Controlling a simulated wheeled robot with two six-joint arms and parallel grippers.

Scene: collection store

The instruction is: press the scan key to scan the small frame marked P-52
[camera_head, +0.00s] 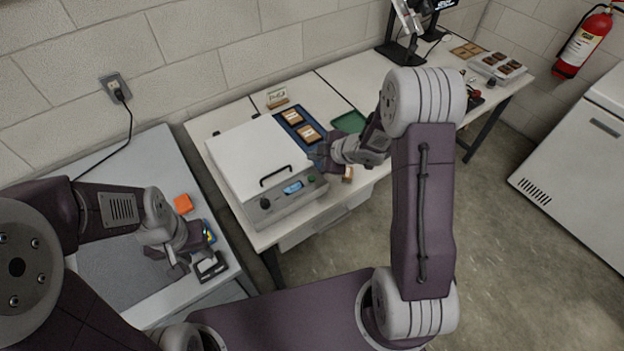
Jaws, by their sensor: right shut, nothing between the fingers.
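A white box-shaped device (262,160) with a closed lid and black handle stands on the white table. Its front has a dark knob, a small lit blue display (293,187) and a green key (312,179). My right gripper (322,158) is shut and empty, above and beside the device's front right corner; contact cannot be told. Two small brown frames (306,131) lie in a blue tray behind the device. No P-52 mark is legible. My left gripper (170,262) looks open and empty over the grey-topped table at left.
Beside the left gripper lie an orange block (183,204) and a black-and-white item (211,266). A small brown piece (347,174) shows near the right gripper. Farther right is a tray of brown pieces (497,66).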

